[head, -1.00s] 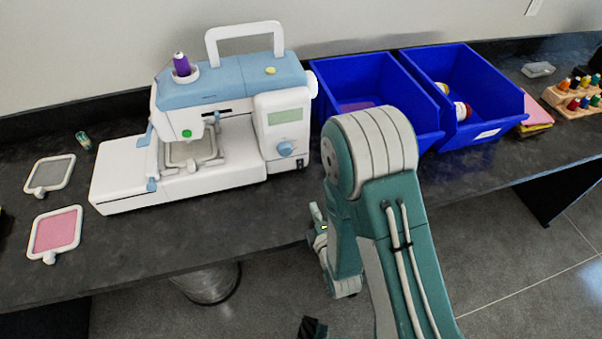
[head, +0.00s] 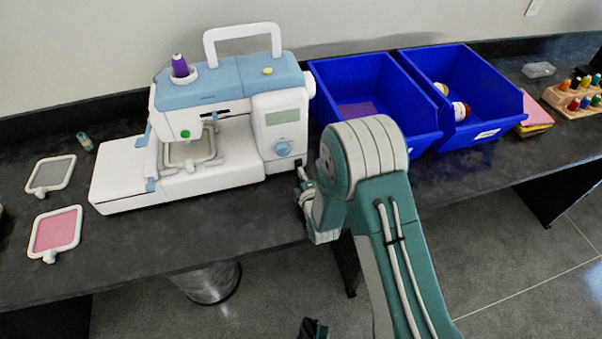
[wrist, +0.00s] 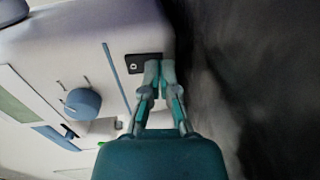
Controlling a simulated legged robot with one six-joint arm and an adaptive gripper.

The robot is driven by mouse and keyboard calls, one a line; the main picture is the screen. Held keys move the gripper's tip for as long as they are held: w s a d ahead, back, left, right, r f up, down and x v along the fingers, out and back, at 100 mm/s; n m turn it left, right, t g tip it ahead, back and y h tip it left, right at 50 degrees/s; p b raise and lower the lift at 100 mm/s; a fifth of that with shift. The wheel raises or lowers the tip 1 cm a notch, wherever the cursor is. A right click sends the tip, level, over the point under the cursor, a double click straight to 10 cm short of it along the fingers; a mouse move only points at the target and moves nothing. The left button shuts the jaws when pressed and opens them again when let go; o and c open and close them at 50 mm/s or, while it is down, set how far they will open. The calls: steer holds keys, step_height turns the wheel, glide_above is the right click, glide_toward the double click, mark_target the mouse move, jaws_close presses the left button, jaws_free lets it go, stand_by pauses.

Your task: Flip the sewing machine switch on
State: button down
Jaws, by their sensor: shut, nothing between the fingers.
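The white and blue sewing machine (head: 225,110) stands upright on the dark counter in the head view, with its screen and blue dial at its right end. Its black switch plate (wrist: 143,64) shows in the wrist view, low on the machine's side past the blue dial (wrist: 82,103). My gripper (wrist: 160,68) is shut and empty, its fingertips at the edge of the switch plate and covering part of it. I cannot tell whether they touch it. In the head view my gripper (head: 303,178) is at the machine's lower right corner, partly hidden by my arm.
Two blue bins (head: 370,75) stand right of the machine, close behind my arm. Embroidery hoops (head: 50,174) lie at the left, with a small thread spool (head: 84,141). A wooden rack of spools (head: 575,100) is at far right. The counter in front of the machine is clear.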

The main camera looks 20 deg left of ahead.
steer(key=shift+w+a+f, duration=0.1)
steer(key=shift+w+a, duration=0.05)
steer(key=shift+a, duration=0.15)
steer(key=shift+d, duration=0.15)
steer(key=v, duration=1.1)
steer(key=shift+s+d, duration=0.15)
steer(key=shift+s, duration=0.25)
